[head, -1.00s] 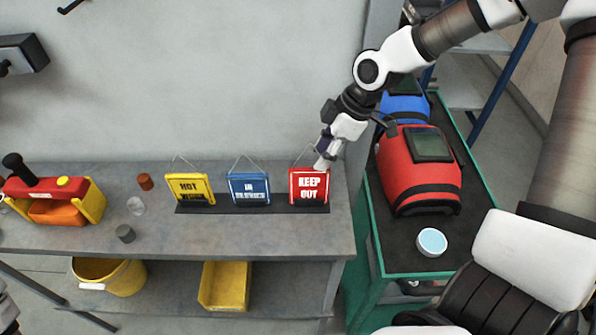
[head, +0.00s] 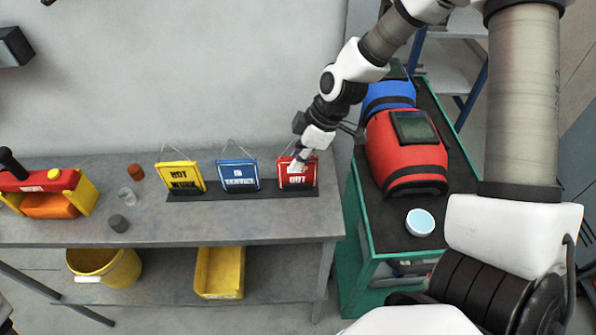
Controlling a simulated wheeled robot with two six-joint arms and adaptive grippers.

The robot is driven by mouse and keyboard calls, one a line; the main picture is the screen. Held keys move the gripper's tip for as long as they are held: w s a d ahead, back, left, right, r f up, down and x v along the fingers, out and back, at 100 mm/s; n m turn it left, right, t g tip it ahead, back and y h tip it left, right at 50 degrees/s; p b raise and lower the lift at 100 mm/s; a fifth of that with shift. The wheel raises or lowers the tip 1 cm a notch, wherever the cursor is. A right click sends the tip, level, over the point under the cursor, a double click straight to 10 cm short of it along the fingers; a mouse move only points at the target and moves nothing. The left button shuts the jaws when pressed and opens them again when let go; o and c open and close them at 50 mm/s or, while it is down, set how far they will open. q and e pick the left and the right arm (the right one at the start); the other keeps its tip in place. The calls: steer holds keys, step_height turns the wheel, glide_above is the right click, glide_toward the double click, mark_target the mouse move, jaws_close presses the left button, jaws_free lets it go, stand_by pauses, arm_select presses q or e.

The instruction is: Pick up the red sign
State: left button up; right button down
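The red sign (head: 291,181) with white lettering stands at the right end of a row of three signs on a dark strip. Its hanging cord rises above it. My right gripper (head: 298,163) is at the sign's upper edge and covers part of its top and lettering. I cannot tell whether the fingers touch the sign or how far apart they are. My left gripper is not in view.
A blue sign (head: 238,176) and a yellow sign (head: 181,178) stand to the left on the grey bench (head: 150,229). A green cart (head: 349,236) holds a red welding helmet (head: 406,160), a blue helmet (head: 388,97) and a light-blue round container (head: 420,222).

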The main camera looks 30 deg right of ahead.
stand_by(0.3)
step_height(320, 180, up, 3)
steer(key=shift+a+r+b, duration=0.15)
steer(key=shift+b, duration=0.5)
steer(key=s+a+r+b, duration=0.1)
steer(key=s+a+b, duration=0.1)
steer(key=a+b, duration=0.7)
steer(key=a, duration=0.6)
steer(key=shift+s+a+r, duration=0.25)
steer(key=shift+s+r, duration=0.05)
steer(key=shift+r, duration=0.05)
steer(key=shift+b, duration=0.3)
